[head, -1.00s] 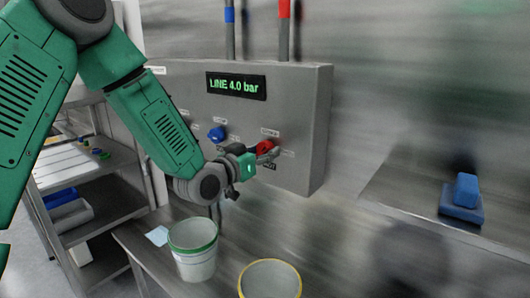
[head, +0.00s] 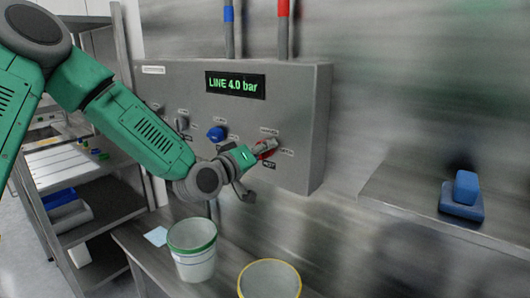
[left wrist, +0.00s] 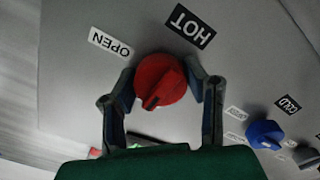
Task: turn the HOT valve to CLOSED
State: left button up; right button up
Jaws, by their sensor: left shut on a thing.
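The HOT valve is a round red knob (head: 267,153) on the front of the grey panel, partly covered by my gripper in the head view. My left gripper (left wrist: 163,82) is shut on it, one finger on each side, as the left wrist view shows the red knob (left wrist: 158,76). A dark mark on the knob points down toward my palm in that view. The HOT label (left wrist: 190,26) is above the knob and the OPEN label (left wrist: 111,43) is to its upper left. I cannot read a CLOSED label there. My right gripper is out of view.
A blue knob (head: 216,134) sits left of the red one, by the COLD label (left wrist: 287,104) in the wrist view. The display (head: 236,85) reads LINE 4.0 bar. A green-rimmed bucket (head: 194,263) and a yellow-rimmed bucket (head: 269,281) are below the panel.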

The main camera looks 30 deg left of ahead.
pick_arm(q)
jog(key=shift+f, duration=0.1)
dwell(0.4)
jog(key=o, duration=1)
jog(key=shift+a, duration=0.1)
jog(key=shift+o, duration=0.8)
jog(key=shift+a, duration=0.15)
jog(key=s+a, duration=0.1)
jog(key=s, duration=1.1)
jog(key=shift+f, duration=0.1)
